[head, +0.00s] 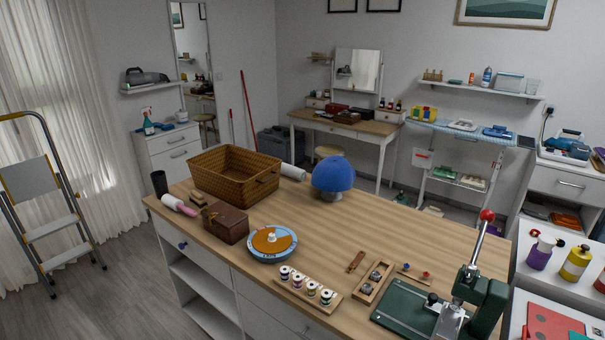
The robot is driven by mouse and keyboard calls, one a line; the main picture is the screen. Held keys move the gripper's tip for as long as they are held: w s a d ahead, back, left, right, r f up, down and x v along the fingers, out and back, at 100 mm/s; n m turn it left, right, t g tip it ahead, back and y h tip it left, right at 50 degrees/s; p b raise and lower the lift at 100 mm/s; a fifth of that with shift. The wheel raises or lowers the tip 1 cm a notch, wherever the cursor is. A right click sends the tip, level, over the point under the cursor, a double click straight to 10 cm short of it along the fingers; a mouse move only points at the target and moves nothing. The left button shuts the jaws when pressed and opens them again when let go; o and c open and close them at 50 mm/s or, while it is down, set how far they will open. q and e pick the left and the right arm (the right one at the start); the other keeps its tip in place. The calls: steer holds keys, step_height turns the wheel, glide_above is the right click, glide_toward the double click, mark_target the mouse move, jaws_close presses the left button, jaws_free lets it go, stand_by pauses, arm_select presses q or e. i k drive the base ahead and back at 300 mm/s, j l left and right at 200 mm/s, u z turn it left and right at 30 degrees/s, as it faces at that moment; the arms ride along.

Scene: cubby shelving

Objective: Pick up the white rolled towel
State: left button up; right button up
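A white roll (293,172), which looks like the rolled towel, lies on the wooden-topped table (320,240) near its far edge. It sits between the wicker basket (233,172) and a blue dome-shaped hat (333,174) on a stand. Its left end is partly hidden behind the basket's right corner. Neither of my grippers shows in the head view.
On the table are a brown box (225,222), a round blue-and-orange dish (271,244), a rack of spools (308,290) and a green lever press (450,300). A lint roller (180,205) lies left. A stepladder (45,190) stands at left.

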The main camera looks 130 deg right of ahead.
mark_target(292, 172)
steer(key=z, duration=4.3)
steer(key=i+j+u, duration=0.35)
steer(key=j, duration=0.15)
steer(key=i+j+u, duration=0.3)
steer(key=j, duration=0.15)
steer(key=i+j+u, duration=0.65)
steer(key=i, duration=0.45)
steer(key=i+l+u, duration=0.1)
steer(key=i+u, duration=0.15)
steer(key=i, duration=0.5)
steer(key=i+z, duration=0.1)
steer(key=i, duration=0.45)
steer(key=i+j+z, duration=0.15)
steer(key=i, duration=0.35)
steer(key=i+j+z, duration=0.1)
steer(key=i, duration=0.45)
steer(key=i+l+z, duration=0.15)
steer(key=i+z, duration=0.55)
steer(key=z, duration=0.2)
steer(key=i+z, duration=0.45)
steer(key=k+j, duration=0.05)
